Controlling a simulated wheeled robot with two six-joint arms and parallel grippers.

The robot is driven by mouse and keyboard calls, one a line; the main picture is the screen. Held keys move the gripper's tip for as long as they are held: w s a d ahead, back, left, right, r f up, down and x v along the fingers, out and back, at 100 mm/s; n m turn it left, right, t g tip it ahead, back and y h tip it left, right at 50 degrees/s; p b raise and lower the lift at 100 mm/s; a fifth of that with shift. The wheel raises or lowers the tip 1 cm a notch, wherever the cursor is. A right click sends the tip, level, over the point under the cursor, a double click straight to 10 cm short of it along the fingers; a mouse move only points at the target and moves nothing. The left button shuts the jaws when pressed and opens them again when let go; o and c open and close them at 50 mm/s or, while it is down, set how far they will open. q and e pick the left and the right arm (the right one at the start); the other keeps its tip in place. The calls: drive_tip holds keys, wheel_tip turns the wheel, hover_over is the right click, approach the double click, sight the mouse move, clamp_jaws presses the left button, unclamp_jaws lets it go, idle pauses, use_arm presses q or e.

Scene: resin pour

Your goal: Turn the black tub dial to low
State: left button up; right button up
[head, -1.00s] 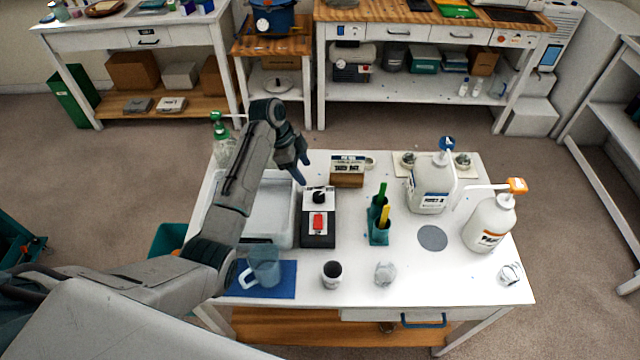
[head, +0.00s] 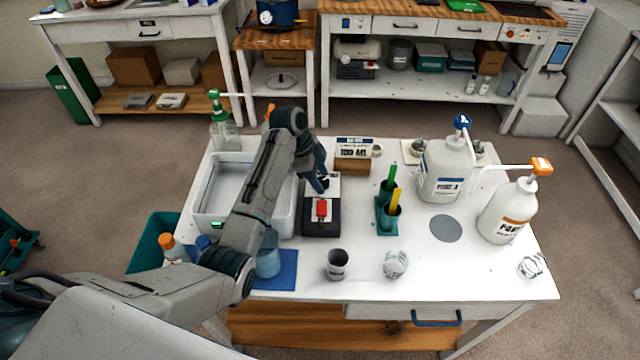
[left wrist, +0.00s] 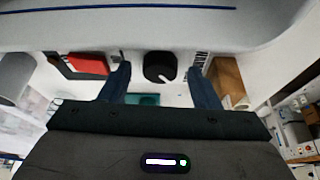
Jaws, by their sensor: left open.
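The black dial (left wrist: 158,67) with a white pointer mark sits between the two fingers of my left gripper (left wrist: 160,84) in the left wrist view. A gap shows on each side of the dial, so the open fingers flank it without visible contact. In the head view my left gripper (head: 321,184) is over the white top of the black control box (head: 321,229) and mostly hides the dial. A red switch (head: 322,209) is on the near part of that box. The dial's scale marks are too small to read. My right gripper is not in view.
A white tub (head: 208,180) stands left of the box, partly behind my arm. A wooden block with a sign (head: 352,166) is behind it, and a teal holder (head: 388,217) with green and yellow sticks is to the right. Two pump bottles stand farther right.

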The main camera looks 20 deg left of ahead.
use_arm(q)
drive_tip(key=shift+d+f, duration=0.1)
drive_tip(key=shift+f, duration=0.15)
drive_tip(key=shift+r, duration=0.1)
